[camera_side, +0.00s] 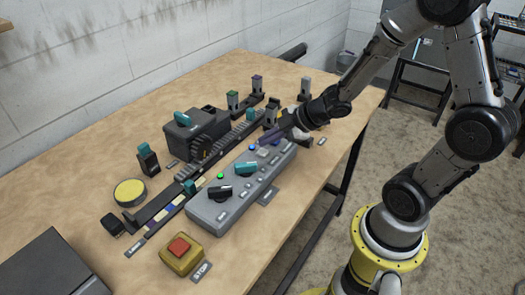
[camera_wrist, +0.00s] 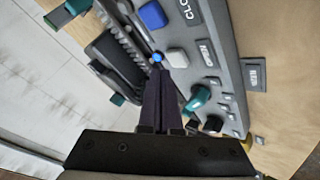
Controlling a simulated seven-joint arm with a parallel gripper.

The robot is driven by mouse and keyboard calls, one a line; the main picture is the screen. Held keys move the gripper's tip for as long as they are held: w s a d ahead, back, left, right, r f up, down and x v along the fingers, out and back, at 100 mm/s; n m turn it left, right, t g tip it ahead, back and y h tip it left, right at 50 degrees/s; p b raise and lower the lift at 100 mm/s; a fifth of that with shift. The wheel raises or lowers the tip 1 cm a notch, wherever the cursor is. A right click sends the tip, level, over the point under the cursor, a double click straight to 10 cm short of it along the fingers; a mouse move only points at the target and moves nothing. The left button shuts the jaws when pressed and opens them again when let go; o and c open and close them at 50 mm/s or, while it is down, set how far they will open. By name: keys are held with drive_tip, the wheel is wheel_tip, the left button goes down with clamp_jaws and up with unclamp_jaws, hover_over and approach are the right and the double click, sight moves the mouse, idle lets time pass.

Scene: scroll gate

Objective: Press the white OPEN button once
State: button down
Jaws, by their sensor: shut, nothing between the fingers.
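The white button (camera_wrist: 177,57) sits on the grey control panel (camera_wrist: 222,40), beside a small label that I cannot read with certainty. It also shows in the side view (camera_side: 263,152), close to the panel's far end. My gripper (camera_side: 262,143) is shut and empty, its dark fingers reaching down over the panel from the right. In the wrist view the fingertips (camera_wrist: 160,76) are just beside and below the white button in the picture. I cannot tell whether they touch the panel. A small lit blue lamp (camera_wrist: 157,57) lies next to the button.
A blue button (camera_wrist: 152,15) neighbours the white one. A teal knob (camera_side: 245,168) and a black knob (camera_side: 219,192) stand on the panel. A geared rail (camera_side: 205,150) runs alongside. A red stop button (camera_side: 179,246) on a yellow box is at the front.

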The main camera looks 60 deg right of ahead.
drive_tip(key=shift+r, duration=2.35)
drive_tip(key=shift+a, duration=0.15)
wheel_tip(320, 180, up, 8)
drive_tip(key=t, duration=0.2)
hover_over(266, 152)
drive_tip(key=a, duration=0.2)
drive_tip(key=s+d+r+m+t+h, duration=0.1)
drive_tip(key=s+d+r+m+h, duration=0.1)
drive_tip(key=s+r+m+h, duration=0.45)
drive_tip(key=s+a+f+m+g+y, duration=0.2)
drive_tip(key=s+g, duration=0.1)
drive_tip(key=s, duration=0.3)
drive_tip(key=s+a+f+m+g+y, duration=0.1)
drive_tip(key=s+f+m+g+y, duration=0.1)
drive_tip(key=s, duration=0.5)
drive_tip(key=shift+s+a+f+m+g, duration=0.2)
drive_tip(key=shift+a+f+m+g, duration=0.25)
drive_tip(key=shift+f+g, duration=0.25)
